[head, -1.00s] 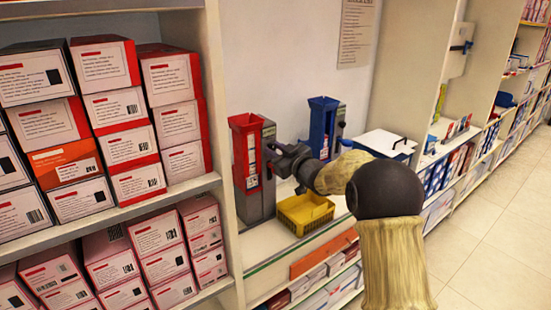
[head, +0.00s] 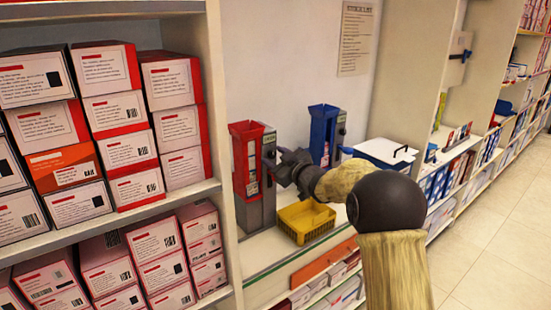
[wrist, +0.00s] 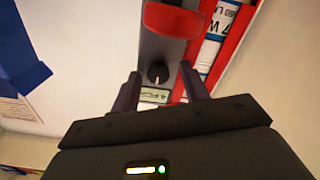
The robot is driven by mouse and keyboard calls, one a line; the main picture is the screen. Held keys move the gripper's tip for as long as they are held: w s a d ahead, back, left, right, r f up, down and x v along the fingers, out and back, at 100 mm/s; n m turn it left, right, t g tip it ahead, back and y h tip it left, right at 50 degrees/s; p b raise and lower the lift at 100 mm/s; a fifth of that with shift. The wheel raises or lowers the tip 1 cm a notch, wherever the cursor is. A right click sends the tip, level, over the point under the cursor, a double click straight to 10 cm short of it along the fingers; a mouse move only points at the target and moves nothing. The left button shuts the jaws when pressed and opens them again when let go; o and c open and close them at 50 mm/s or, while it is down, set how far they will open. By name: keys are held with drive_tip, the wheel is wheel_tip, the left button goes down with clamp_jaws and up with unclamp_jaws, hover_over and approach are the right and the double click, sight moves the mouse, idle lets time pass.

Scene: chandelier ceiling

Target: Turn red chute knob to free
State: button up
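The red chute (head: 240,165) stands upright on the counter, with a grey side panel. In the wrist view that grey panel (wrist: 150,48) carries a small dark round knob (wrist: 158,73) with a light pointer mark, above a small label plate (wrist: 154,95). My gripper (wrist: 159,86) is open, its two fingers apart on either side of the knob in the picture; I cannot tell how near they are in depth. In the head view my gripper (head: 272,168) is at the chute's right side, and the knob cannot be made out there.
A yellow basket (head: 306,222) sits on the counter below my gripper. A blue chute (head: 322,135) stands further back, beside a white box (head: 383,151). Shelves of boxes (head: 110,125) rise at the left. Open floor (head: 490,220) lies at the right.

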drive_tip(key=shift+s+d, duration=0.1)
drive_tip(key=shift+d, duration=0.05)
drive_tip(key=b+v, duration=0.1)
drive_tip(key=v, duration=1.6)
drive_tip(key=shift+b, duration=0.35)
drive_tip(key=shift+s+d, duration=0.1)
